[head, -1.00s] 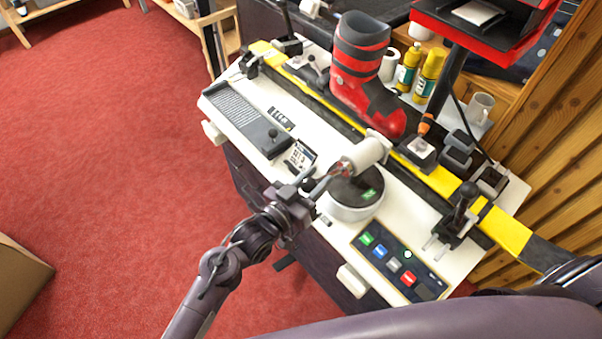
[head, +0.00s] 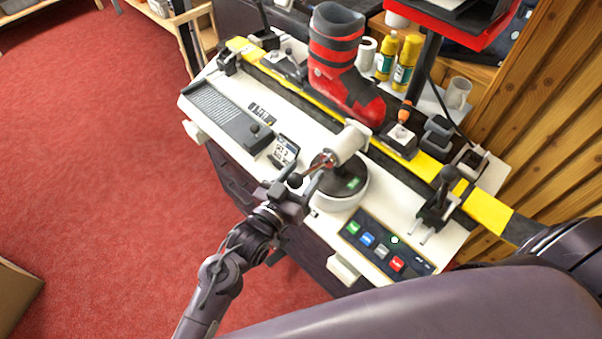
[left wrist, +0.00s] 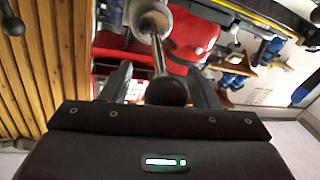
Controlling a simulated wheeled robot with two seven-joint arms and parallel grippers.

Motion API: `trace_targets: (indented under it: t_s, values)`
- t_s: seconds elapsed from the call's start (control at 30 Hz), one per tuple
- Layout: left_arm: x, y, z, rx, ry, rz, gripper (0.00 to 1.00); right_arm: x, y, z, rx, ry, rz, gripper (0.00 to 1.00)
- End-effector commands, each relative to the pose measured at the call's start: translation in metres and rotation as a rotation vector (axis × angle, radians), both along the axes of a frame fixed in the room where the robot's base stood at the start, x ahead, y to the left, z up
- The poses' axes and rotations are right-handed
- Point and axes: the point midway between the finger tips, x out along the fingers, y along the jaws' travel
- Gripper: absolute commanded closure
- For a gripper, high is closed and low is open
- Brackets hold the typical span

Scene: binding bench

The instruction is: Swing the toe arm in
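The toe arm shows as a white roller (head: 351,141) with a metal rod (head: 322,161) ending in a black ball knob (head: 296,181). It stands over a round white base with a dark top (head: 342,186), beside the toe of a red and black boot (head: 345,70). My left gripper (head: 291,192) is at the knob. In the left wrist view the knob (left wrist: 167,92) lies between the two fingers (left wrist: 162,88), with a gap on each side, so the gripper looks open around it. My right gripper is out of view.
A button panel (head: 385,248) lies at the bench's near right. A black lever clamp (head: 439,200) stands beyond it. A small card stand (head: 284,150) and a grey ribbed plate (head: 225,112) are left of the toe arm.

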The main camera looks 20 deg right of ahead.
Motion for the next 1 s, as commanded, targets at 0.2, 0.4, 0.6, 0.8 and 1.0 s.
trace_targets:
  t_s: [0.2, 0.4, 0.6, 0.8, 1.0]
  values:
    - [-0.002, 0.004, -0.002, 0.002, 0.0, 0.002, 0.45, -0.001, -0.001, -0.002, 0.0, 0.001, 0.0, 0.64]
    - [-0.021, 0.027, -0.004, 0.004, 0.0, 0.001, 0.45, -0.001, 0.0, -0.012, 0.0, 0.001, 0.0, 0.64]
    - [-0.04, 0.052, -0.004, 0.004, 0.0, 0.0, 0.45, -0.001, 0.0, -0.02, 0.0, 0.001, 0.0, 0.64]
    - [-0.049, 0.061, -0.001, 0.001, 0.0, 0.0, 0.45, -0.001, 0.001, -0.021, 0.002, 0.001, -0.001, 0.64]
    - [-0.048, 0.061, 0.0, 0.001, 0.001, 0.0, 0.45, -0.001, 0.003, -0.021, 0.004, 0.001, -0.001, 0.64]
